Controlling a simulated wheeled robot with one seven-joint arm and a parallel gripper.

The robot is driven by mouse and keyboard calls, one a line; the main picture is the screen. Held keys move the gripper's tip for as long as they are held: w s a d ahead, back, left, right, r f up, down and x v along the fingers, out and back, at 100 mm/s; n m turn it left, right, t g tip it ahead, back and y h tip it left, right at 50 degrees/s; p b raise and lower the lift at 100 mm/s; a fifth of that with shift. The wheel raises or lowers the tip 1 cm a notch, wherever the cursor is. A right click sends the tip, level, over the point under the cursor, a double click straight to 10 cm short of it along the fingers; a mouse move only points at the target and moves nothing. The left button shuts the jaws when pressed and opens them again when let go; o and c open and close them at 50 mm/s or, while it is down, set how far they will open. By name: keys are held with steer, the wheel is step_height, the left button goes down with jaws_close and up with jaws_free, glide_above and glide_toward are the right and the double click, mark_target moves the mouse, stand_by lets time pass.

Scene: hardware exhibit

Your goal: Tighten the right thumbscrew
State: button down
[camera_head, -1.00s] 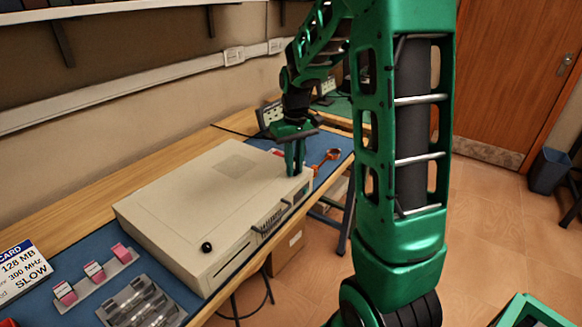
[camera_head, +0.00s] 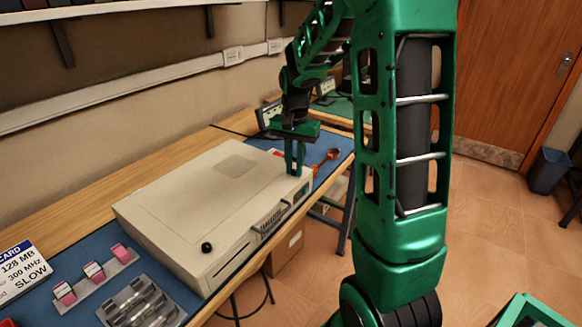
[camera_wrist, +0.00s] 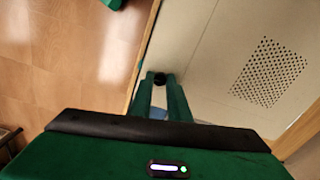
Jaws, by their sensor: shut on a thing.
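The pale beige computer case (camera_head: 200,190) lies flat on the bench. My gripper (camera_head: 295,172) points down at the case's far right corner, with its fingertips at the top cover. In the wrist view my gripper (camera_wrist: 160,80) is shut on the right thumbscrew (camera_wrist: 160,77), a small black knob between the fingertips. The fingers hide this thumbscrew in the head view. The left thumbscrew (camera_head: 207,247), also black, stands on the near corner of the case, away from my gripper. How deep either screw sits cannot be told.
A blue mat (camera_head: 190,296) covers part of the wooden bench. Pink-topped modules (camera_head: 93,271), a grey tray (camera_head: 140,305) and a printed card (camera_head: 20,268) lie at the near left. An orange-red tool (camera_head: 328,156) lies beyond the case. The case top is otherwise clear.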

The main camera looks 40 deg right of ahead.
mark_target(294, 171)
steer(key=shift+a+m, duration=0.1)
steer(key=shift+m, duration=1)
steer(key=c, duration=1.7)
jaws_free()
steer(key=shift+o, duration=0.2)
step_height(294, 171, up, 11)
steer(key=shift+f, duration=0.15)
